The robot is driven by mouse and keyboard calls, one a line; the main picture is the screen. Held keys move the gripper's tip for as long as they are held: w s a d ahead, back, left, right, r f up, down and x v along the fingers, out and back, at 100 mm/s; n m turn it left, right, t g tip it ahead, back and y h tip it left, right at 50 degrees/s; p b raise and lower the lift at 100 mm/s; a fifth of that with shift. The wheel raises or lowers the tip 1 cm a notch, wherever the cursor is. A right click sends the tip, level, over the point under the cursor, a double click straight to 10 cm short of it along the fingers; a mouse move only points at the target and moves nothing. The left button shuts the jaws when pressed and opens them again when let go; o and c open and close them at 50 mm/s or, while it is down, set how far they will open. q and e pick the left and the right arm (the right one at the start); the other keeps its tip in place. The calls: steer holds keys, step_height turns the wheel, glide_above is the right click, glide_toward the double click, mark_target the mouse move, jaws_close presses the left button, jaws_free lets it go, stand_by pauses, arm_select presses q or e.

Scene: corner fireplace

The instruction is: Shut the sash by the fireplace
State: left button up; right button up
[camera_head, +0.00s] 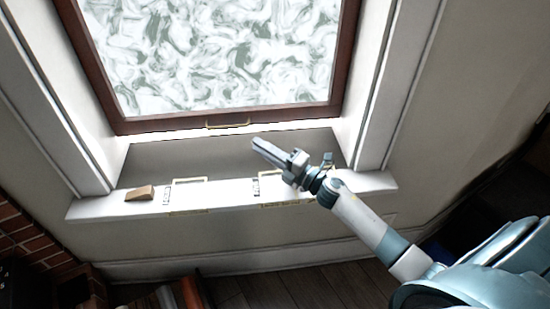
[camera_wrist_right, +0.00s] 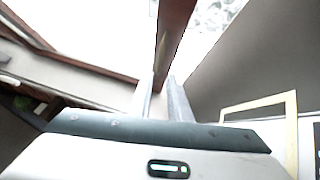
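The sash (camera_head: 228,117) is a dark brown frame around swirly, frosted glass, with a brass handle (camera_head: 228,125) on its bottom rail. It stands above the sill with a grey gap beneath it. My right gripper (camera_head: 258,147) is below and right of the handle, pointing up-left at the gap, apart from the handle. In the right wrist view, its two fingers (camera_wrist_right: 163,100) stand a little apart, with a brown sash bar (camera_wrist_right: 172,40) lined up beyond them. It holds nothing that I can see. My left gripper is not in view.
A small wooden wedge (camera_head: 140,193) lies on the white sill (camera_head: 228,195). Pale yellow rectangular outlines (camera_head: 188,181) mark the sill. White window casing (camera_head: 395,85) stands to the right. Brickwork (camera_head: 25,240) is at lower left, above a wooden floor (camera_head: 290,285).

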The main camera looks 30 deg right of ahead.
steer(key=shift+b+v, duration=0.3)
steer(key=shift+v, duration=2.05)
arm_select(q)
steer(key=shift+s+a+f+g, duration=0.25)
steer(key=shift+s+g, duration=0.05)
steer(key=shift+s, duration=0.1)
